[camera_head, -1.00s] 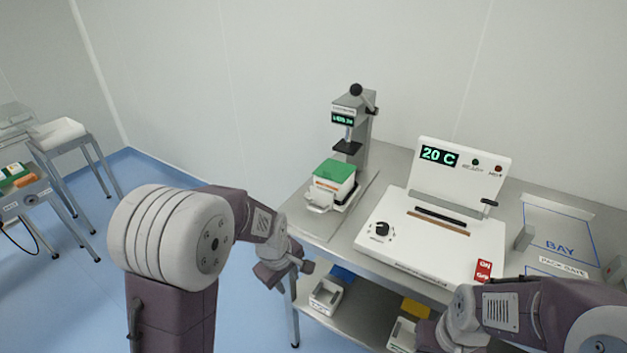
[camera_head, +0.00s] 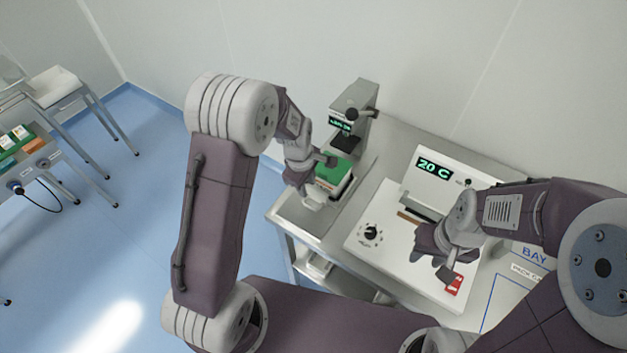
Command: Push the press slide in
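A white box with a green lid (camera_head: 337,167) sits on the slide, beside or partly under the dark press head (camera_head: 345,142). My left gripper (camera_head: 312,172) is over the left side of the box, close above the handle, its fingers apart. Contact cannot be told. My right gripper (camera_head: 440,256) hangs over the white heater unit, fingers seemingly apart and empty.
The white unit (camera_head: 370,259) reading 20 C stands right of the press, with a dial and a red switch. A blue-outlined bay (camera_head: 508,290) lies at right. A lower shelf (camera_head: 345,287) is under the bench. Another table stands far left.

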